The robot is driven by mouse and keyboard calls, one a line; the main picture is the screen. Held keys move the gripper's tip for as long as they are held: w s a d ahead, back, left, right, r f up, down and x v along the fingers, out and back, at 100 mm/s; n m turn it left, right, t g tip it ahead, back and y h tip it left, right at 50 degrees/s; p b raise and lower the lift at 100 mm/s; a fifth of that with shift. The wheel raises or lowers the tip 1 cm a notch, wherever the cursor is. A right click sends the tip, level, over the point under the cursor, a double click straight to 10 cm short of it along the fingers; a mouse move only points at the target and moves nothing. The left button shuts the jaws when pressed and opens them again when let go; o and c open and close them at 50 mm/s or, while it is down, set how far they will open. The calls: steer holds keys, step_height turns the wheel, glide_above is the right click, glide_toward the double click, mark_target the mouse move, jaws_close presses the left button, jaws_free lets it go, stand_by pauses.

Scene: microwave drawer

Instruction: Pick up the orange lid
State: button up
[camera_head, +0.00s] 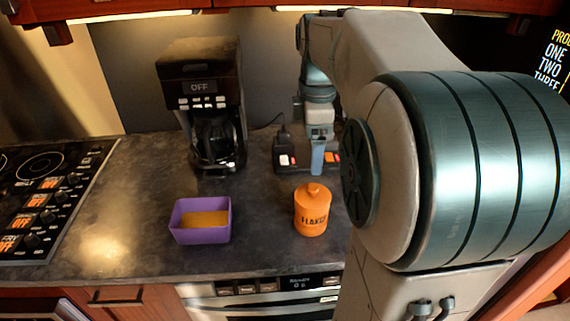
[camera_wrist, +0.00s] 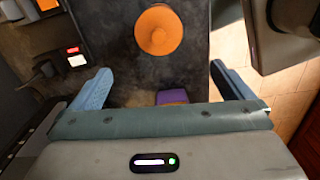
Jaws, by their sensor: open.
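The orange lid (camera_head: 313,191) with a round knob sits on top of an orange canister (camera_head: 311,218) lettered "FLAKES" on the counter. In the wrist view the lid (camera_wrist: 159,30) shows from above as an orange disc, at the top middle, beyond my fingertips. My gripper (camera_head: 318,160) is above the counter, behind the canister in the head view. In the wrist view my gripper (camera_wrist: 161,80) has its two blue fingers wide apart with nothing between them. The lid hides most of the canister in the wrist view.
A purple square bowl (camera_head: 200,220) with orange-yellow contents stands left of the canister. A black coffee maker (camera_head: 205,105) stands behind it. A power strip with lit switches (camera_head: 286,160) lies near my gripper. A stove (camera_head: 45,205) is at the left. The counter around the canister is clear.

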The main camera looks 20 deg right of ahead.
mark_target(314, 187)
steer(key=shift+n, duration=0.6)
steer(key=f, duration=0.5)
steer(key=d+f, duration=0.1)
steer(key=f, duration=0.2)
steer(key=shift+w+d, duration=0.1)
steer(key=shift+w, duration=0.2)
steer(key=f, duration=0.5)
steer(key=shift+s+p, duration=0.2)
steer(key=shift+p, duration=0.1)
steer(key=c, duration=1)
steer(key=shift+o, duration=0.2)
